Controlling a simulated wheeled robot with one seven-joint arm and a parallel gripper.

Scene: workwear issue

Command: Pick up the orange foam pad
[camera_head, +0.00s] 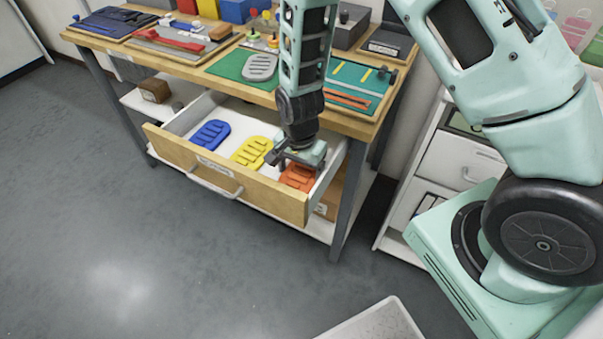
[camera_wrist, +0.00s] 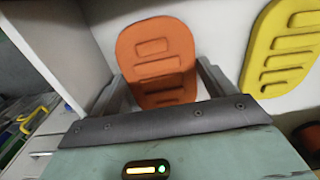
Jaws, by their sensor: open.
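The orange foam pad (camera_head: 298,176) lies in the right end of the open drawer (camera_head: 225,181), partly hidden by my gripper in the head view. In the wrist view the orange pad (camera_wrist: 157,58) shows nearly whole, with raised ribs, between my two fingers. My gripper (camera_head: 288,160) is open, pointing down over the pad inside the drawer; it also shows in the wrist view (camera_wrist: 160,84), one finger on each side of the pad's near part. I cannot tell whether the fingers touch the pad.
A yellow pad (camera_head: 250,151) lies just left of the orange one, and a blue pad (camera_head: 210,134) farther left. The drawer's wooden front and right side wall are close to my gripper. The workbench top (camera_head: 205,66) with tools and a grey pad (camera_head: 260,67) overhangs behind. A white bin (camera_head: 375,322) stands on the floor.

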